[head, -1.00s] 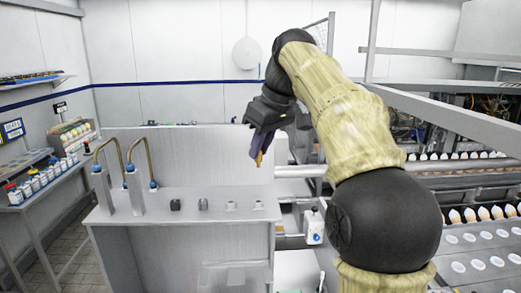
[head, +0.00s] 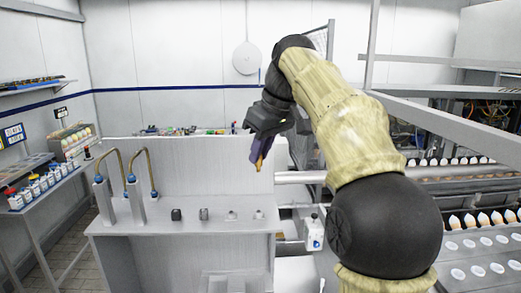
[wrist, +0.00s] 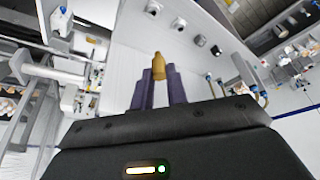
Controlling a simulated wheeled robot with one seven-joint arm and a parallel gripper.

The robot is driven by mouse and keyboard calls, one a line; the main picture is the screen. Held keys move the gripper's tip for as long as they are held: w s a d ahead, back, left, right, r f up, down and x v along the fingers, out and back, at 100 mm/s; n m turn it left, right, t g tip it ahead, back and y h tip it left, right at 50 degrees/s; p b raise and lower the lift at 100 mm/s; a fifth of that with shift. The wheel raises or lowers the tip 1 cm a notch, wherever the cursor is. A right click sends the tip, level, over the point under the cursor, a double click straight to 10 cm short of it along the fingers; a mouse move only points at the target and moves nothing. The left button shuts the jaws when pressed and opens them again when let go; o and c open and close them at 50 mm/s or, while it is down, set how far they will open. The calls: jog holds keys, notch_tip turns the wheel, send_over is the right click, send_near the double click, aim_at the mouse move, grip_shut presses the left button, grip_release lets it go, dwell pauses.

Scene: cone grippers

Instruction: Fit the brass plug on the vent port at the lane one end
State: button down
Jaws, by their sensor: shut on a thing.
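My gripper (head: 259,152) has purple fingers and hangs above the right end of the grey bench (head: 150,228). In the wrist view its fingers (wrist: 158,82) are shut on a brass plug (wrist: 158,66), whose narrow tip points away from the gripper. In the head view the held plug (head: 259,163) shows as a small tan piece under the fingers. I cannot tell which is the vent port.
Two bent brass pipes (head: 147,150) on grey posts stand at the bench's left. A tall back panel (head: 200,165) rises behind the fittings. Conveyor rows of eggs (head: 480,218) lie farther right.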

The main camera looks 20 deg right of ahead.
jog(key=shift+r+p, duration=1.75)
jog(key=shift+w, duration=0.1)
